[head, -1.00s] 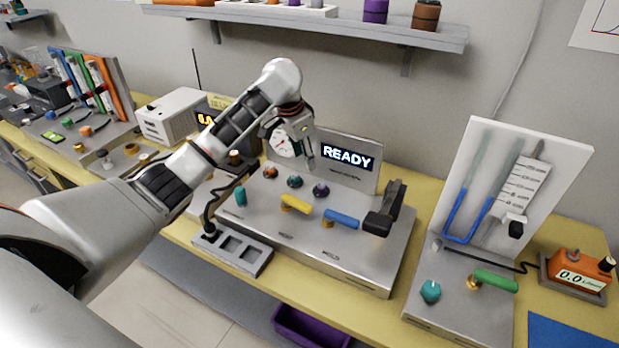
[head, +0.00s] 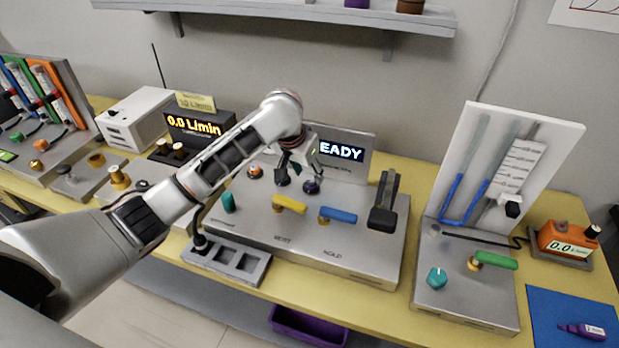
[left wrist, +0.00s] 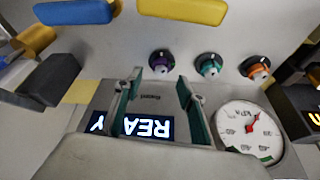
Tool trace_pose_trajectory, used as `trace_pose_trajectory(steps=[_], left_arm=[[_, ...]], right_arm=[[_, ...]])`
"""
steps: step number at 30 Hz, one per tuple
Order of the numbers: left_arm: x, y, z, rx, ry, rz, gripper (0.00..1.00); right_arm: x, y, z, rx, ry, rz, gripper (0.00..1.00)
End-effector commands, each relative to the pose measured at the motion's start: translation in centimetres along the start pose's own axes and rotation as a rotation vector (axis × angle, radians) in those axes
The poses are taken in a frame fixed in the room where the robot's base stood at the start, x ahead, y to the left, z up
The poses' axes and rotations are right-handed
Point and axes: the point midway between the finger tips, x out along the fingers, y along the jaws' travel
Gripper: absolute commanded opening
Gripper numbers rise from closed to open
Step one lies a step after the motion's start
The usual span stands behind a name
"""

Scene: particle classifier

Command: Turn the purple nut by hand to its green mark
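The purple nut (head: 311,187) sits on the sloped grey panel, rightmost of three small nuts in the head view. In the left wrist view the purple nut (left wrist: 162,60) lies just ahead of the fingertips, roughly in line with the gap between them. My left gripper (head: 297,181) is over the panel near the purple and teal nuts. The left wrist view shows my left gripper (left wrist: 160,78) open, with nothing between its fingers. My right gripper is out of view.
Beside it are a teal nut (left wrist: 208,65) and an orange nut (left wrist: 256,68). A gauge (left wrist: 250,130) and a lit display (head: 341,151) stand behind. Yellow (head: 289,204) and blue (head: 338,215) handles lie in front, with a black lever (head: 384,205) to the right.

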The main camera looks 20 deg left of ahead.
Motion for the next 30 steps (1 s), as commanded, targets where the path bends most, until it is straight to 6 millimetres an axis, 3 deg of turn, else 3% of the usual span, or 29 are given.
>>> trace_pose_trajectory(steps=[3, 9, 19, 24, 30], left_arm=[[1.9, 0.0, 0.1, 0.0, -0.002, -0.001, 0.4], [3.7, -0.1, 0.0, 0.0, 0.0, -0.001, 0.4], [4.1, -0.1, 0.0, 0.002, 0.002, -0.001, 0.4], [4.0, -0.1, 0.0, 0.001, 0.002, -0.001, 0.02], [4.0, -0.1, 0.0, 0.005, 0.001, 0.0, 0.02]], right_arm=[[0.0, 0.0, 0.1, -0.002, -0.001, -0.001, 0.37], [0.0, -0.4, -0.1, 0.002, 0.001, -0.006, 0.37], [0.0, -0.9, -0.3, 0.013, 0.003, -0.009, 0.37], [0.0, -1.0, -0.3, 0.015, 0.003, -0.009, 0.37], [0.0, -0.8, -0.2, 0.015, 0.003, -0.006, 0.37]])
